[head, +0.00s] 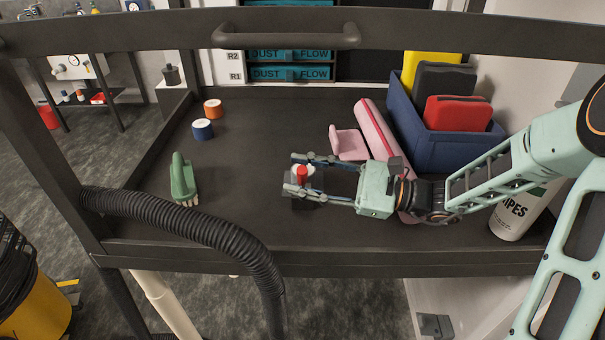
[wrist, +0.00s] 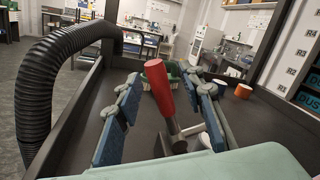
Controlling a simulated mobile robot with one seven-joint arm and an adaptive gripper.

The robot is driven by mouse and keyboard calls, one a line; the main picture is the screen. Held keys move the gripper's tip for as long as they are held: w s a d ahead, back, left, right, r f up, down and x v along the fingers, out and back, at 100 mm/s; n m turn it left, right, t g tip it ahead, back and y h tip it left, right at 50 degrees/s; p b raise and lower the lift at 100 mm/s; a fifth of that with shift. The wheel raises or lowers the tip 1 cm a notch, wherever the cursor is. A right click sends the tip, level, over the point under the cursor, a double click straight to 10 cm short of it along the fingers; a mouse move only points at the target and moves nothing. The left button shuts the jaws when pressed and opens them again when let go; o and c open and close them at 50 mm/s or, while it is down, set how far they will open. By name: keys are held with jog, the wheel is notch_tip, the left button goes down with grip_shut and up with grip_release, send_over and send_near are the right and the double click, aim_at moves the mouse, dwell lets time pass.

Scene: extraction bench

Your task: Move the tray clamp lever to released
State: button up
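The tray clamp lever has a red handle (head: 302,174), which stands up from a small dark base on the black tray (head: 245,150). In the wrist view the red handle (wrist: 159,88) leans a little to the left at its top, above a grey metal bracket (wrist: 178,142). My gripper (head: 294,173) reaches in from the right, low over the tray. Its two fingers are spread on either side of the handle, and the wrist view shows gaps between the handle and the blue finger pads of my gripper (wrist: 162,82). The lower base is partly hidden by a finger.
A green brush (head: 183,180), a blue roll (head: 202,130) and an orange roll (head: 213,109) are at the left. A pink roll (head: 376,130), a blue bin (head: 440,145) and a wipes tub (head: 520,212) are at the right. A black hose (head: 190,223) crosses the front edge.

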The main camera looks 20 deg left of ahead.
notch_tip(320, 180, up, 10)
dwell(0.7)
